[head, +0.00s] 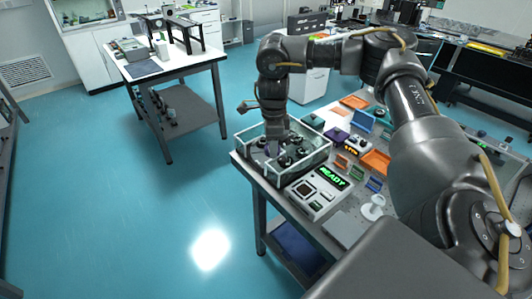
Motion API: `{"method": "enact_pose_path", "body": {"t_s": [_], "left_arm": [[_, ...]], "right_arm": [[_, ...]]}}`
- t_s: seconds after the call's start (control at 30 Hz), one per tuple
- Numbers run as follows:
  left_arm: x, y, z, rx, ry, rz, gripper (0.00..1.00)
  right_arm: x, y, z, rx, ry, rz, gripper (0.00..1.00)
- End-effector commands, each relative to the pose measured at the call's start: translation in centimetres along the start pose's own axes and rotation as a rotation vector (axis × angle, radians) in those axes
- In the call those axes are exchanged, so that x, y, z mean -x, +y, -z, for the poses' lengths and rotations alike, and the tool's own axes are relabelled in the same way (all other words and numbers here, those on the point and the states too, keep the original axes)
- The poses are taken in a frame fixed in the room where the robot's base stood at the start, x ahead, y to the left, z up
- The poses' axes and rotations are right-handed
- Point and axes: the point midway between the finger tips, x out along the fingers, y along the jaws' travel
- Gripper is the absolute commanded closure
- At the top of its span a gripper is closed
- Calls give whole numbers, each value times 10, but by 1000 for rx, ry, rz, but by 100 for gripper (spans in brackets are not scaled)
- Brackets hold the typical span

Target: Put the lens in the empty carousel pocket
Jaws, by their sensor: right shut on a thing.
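My right gripper (276,146) reaches straight down into a clear-walled open box (318,164) on the near table. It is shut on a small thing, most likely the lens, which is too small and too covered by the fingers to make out. In the box is the carousel (285,160), with several dark round pieces on it. The gripper is over its left part. The arm covers part of the carousel, and I cannot tell which pocket is empty. My left gripper is not in view.
In front of the box is a device with a green READY display (333,176). Right of it are orange trays (376,162), small coloured holders and a white spool-like stand (373,207). Another table (190,58) stands at the back left. The blue floor between is clear.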

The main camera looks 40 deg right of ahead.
Motion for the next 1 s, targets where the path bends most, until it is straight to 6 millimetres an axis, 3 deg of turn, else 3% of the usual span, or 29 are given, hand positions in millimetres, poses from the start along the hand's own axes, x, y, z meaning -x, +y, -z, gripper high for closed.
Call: {"method": "enact_pose_path", "body": {"t_s": [0.2, 0.4, 0.83, 1.0], "left_arm": [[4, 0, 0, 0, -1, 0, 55], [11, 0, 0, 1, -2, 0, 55], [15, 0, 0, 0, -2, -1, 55], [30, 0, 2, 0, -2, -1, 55]], "right_arm": [[-23, -48, -7, -5, 2, -3, 79], [-59, -77, -10, 0, 4, -2, 79], [-81, -94, -13, 2, 3, -1, 79], [-102, -92, -12, 3, 3, -4, 79]]}}
